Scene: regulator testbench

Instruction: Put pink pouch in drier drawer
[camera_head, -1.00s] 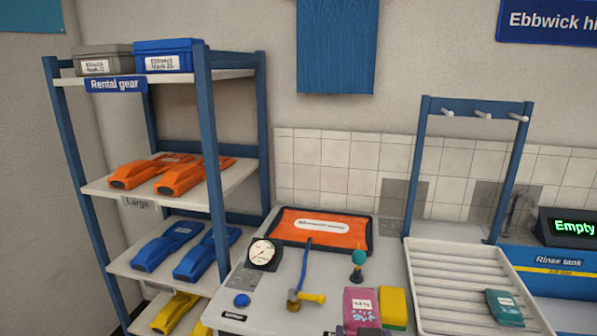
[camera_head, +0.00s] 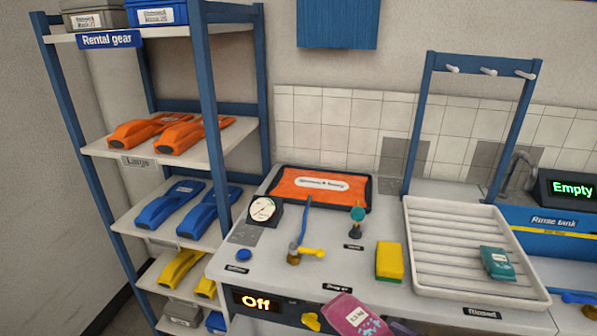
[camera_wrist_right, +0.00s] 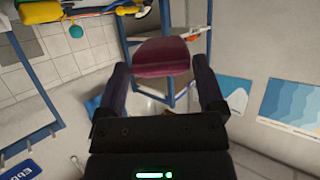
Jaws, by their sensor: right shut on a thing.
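The pink pouch (camera_head: 352,316), with a pale label, is at the bottom edge of the head view, tilted, in front of the bench's front edge. In the right wrist view the pouch (camera_wrist_right: 162,57) shows dark pink between the two fingers of my right gripper (camera_wrist_right: 160,68), which is shut on it. The drier's front shows an "Off" display (camera_head: 256,302) and a yellow knob (camera_head: 311,321) under the bench top. The drier drawer cannot be made out; the view cuts off below. My left gripper is in neither current view.
A rental gear shelf (camera_head: 150,215) stands at the left.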

